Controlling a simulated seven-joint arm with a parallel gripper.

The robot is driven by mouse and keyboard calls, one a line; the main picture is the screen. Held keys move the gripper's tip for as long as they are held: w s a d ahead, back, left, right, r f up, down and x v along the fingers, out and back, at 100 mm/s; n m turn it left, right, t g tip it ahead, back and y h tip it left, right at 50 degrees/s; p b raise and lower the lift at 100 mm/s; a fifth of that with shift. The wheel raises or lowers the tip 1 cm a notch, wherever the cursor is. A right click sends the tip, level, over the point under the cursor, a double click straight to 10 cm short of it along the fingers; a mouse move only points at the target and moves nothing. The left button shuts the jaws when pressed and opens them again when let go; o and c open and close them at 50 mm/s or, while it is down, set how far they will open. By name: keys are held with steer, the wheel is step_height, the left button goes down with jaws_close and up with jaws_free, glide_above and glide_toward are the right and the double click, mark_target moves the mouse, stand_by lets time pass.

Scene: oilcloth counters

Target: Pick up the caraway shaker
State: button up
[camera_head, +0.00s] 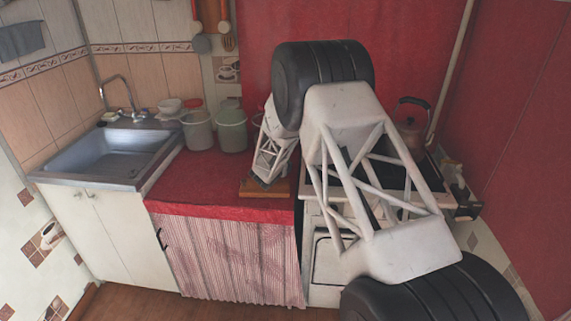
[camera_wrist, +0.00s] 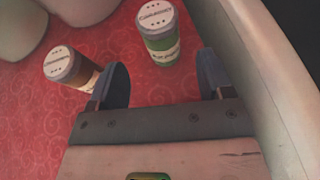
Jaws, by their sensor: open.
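Two shakers with pale lettered lids stand on the red counter cloth in the wrist view. One has a green body (camera_wrist: 161,48) and stands just beyond the space between my fingertips, apart from them. The other has a brown body (camera_wrist: 79,73) and stands to the left, close outside my left finger. In the head view my arm hides the shakers and most of the gripper.
Pale green canisters (camera_head: 232,127) stand at the back of the counter (camera_head: 195,181). A sink (camera_head: 105,150) lies left; a stove with a kettle (camera_head: 411,128) is right. A pale edge (camera_wrist: 245,60) runs close along my right finger.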

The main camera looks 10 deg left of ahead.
steer(key=shift+w+d+f, duration=0.15)
steer(key=shift+w+f, duration=0.15)
steer(key=shift+w, duration=0.35)
steer(key=shift+x, duration=2.6)
steer(key=shift+d, duration=0.1)
steer(key=c, duration=1)
steer(key=shift+r, duration=5)
